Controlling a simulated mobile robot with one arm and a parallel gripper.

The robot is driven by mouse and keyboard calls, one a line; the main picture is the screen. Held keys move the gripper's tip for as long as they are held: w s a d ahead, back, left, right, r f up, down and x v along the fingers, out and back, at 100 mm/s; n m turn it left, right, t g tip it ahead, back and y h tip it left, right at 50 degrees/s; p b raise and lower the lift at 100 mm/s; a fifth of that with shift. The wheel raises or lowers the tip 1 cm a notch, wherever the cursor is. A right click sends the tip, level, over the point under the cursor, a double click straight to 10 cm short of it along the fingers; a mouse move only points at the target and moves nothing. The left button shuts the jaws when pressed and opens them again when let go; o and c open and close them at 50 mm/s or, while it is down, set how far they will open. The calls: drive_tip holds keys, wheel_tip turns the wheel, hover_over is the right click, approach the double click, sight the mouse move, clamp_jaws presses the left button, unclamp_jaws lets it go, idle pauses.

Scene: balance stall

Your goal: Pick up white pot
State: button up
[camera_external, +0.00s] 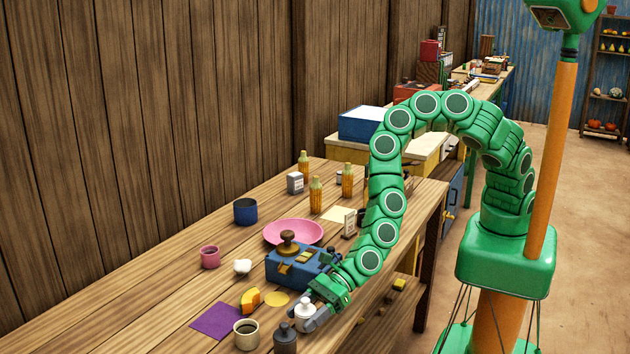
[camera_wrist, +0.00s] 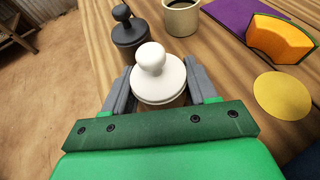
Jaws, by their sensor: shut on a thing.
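The white pot (camera_wrist: 158,80) has a round knob on its lid and sits between the two grey fingers of my gripper (camera_wrist: 160,92) in the wrist view. My gripper is shut on it, one finger on each side. In the external view the white pot (camera_external: 303,315) is at the front edge of the wooden table, with my gripper (camera_external: 305,312) around it. The pot's lower part is hidden, and I cannot tell whether it still touches the table.
A dark grey pot (camera_external: 285,340) stands close beside the white pot. A cream cup (camera_external: 246,335), a purple cloth (camera_external: 222,320), an orange wedge (camera_external: 250,299) and a yellow disc (camera_external: 276,299) lie nearby. A blue balance box (camera_external: 290,270) stands behind my gripper.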

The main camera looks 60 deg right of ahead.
drive_tip(key=shift+r, duration=4.6)
